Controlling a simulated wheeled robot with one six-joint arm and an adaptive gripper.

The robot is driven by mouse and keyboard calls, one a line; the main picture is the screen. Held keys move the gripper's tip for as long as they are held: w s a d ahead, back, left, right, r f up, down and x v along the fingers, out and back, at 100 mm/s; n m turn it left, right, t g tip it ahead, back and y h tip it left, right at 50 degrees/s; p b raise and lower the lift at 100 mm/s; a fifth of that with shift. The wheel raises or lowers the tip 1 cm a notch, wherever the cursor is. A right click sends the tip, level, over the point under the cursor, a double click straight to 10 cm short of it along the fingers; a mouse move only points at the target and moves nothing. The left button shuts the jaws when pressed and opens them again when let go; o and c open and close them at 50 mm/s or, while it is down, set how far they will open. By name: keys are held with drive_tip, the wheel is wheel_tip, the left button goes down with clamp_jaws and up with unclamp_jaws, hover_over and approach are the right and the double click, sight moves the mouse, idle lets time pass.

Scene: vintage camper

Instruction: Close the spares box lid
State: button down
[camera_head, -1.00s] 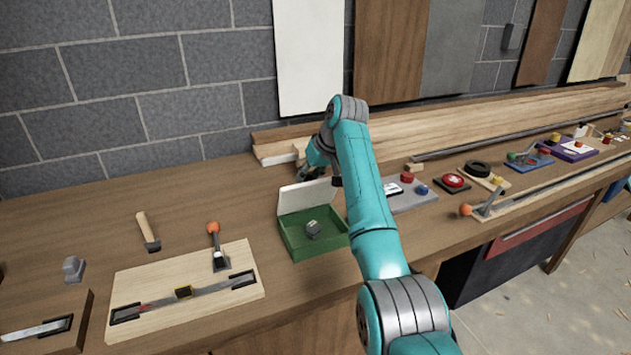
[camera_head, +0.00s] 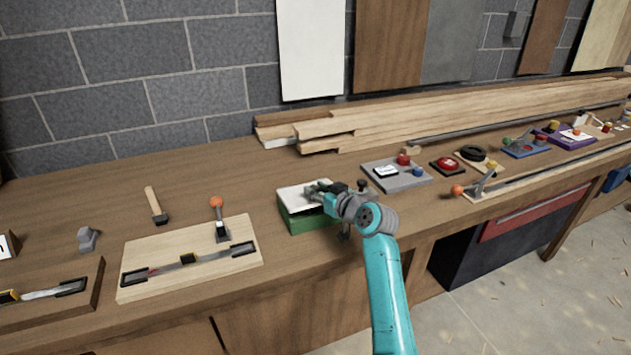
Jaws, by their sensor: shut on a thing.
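The spares box is a green box (camera_head: 296,222) with a white lid (camera_head: 293,194), on the workbench. The lid lies over the box top, low and nearly flat, with its right part covered by my gripper (camera_head: 318,190). My gripper is at the lid's right side, shut on the lid as far as the view shows; the fingertips are small and partly hidden. The inside of the box is hidden under the lid. Whether the lid's front edge touches the rim all along cannot be told.
A wooden board (camera_head: 190,258) with a slider and an orange-knobbed lever (camera_head: 219,220) is left of the box. A grey panel (camera_head: 397,178) with buttons stands to the right. Planks (camera_head: 430,125) lie behind. A hammer (camera_head: 155,205) lies farther left. Bare bench surrounds the box's left side.

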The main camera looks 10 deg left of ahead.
drive_tip(key=shift+s+d+f, duration=0.1)
drive_tip(key=shift+s+f, duration=0.1)
drive_tip(key=shift+f, duration=0.6)
drive_tip(key=shift+s+d+f, duration=0.1)
drive_tip(key=shift+s+f, duration=0.1)
drive_tip(key=shift+f, duration=0.7)
drive_tip(key=c, duration=0.8)
unclamp_jaws()
drive_tip(key=shift+o, duration=0.2)
drive_tip(key=shift+w+r, duration=0.1)
drive_tip(key=shift+r, duration=0.15)
drive_tip(key=shift+d, duration=0.1)
drive_tip(key=v, duration=1.2)
